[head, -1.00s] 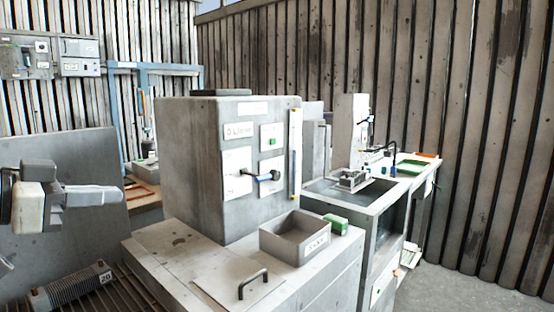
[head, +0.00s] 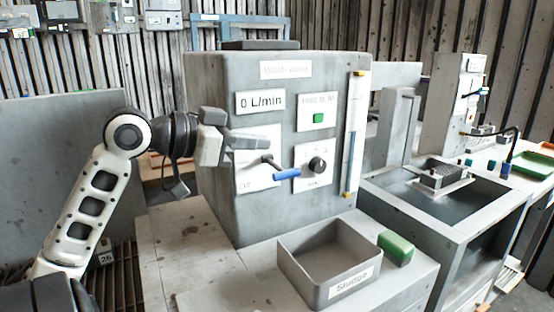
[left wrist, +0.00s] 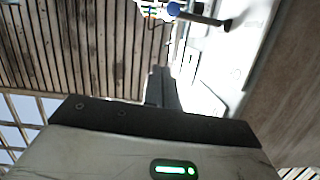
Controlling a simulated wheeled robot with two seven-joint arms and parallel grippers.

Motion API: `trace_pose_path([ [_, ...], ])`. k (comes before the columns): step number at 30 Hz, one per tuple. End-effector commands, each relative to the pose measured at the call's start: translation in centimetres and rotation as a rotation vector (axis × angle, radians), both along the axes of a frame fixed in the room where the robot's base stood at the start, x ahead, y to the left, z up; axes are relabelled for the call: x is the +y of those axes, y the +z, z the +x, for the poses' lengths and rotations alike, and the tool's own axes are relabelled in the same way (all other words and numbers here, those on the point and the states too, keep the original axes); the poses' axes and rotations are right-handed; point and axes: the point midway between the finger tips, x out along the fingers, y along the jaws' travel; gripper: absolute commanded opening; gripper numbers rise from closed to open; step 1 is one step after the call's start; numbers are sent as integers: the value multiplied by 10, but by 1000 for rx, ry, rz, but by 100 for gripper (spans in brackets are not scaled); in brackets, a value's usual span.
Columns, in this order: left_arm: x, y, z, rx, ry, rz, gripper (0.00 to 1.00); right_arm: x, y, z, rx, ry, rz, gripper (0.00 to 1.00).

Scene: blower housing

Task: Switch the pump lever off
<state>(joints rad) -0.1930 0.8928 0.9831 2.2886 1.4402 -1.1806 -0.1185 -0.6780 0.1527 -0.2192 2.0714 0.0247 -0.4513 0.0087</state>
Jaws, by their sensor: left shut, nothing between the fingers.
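The pump lever (head: 287,175) has a blue grip on a dark stem and sticks out from a white plate on the front of the grey wash-water box (head: 225,140). The grip points to the right and slightly down. Its blue end also shows at the top of the left wrist view (left wrist: 174,9). A display above reads "0 L/min" (head: 261,102). My left gripper (head: 262,140) is shut and empty, just above and left of the lever, in front of the plate. I cannot tell whether it touches the box. My right gripper is not in view.
A black knob (head: 317,165) and a green button (head: 318,118) are right of the lever. A grey sludge tray (head: 285,262) stands below, with a green block (head: 395,248) beside it. A sink bench (head: 385,205) is at the right.

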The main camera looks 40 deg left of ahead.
Motion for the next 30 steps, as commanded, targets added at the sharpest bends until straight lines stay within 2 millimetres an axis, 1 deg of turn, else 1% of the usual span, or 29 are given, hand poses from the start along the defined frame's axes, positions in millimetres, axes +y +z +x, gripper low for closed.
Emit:
trace_pose_path([
  [1, -3, -1, 11, 3, -2, 1, 0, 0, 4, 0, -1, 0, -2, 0],
  [6, -11, -9, 41, 2, -1, 1, 0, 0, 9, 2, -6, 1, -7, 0],
  [9, -10, -29, 41, 3, 2, -5, 0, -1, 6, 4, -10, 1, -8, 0],
  [12, -9, -40, 41, 1, 1, -5, 0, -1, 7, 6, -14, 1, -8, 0],
  [15, -8, -47, 41, 0, 0, -2, 0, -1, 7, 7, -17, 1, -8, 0],
  [19, -8, -50, 41, -2, 1, -1, 0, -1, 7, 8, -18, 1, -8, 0],
  [30, -10, -51, 43, -4, -3, 7, 0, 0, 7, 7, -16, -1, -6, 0],
])
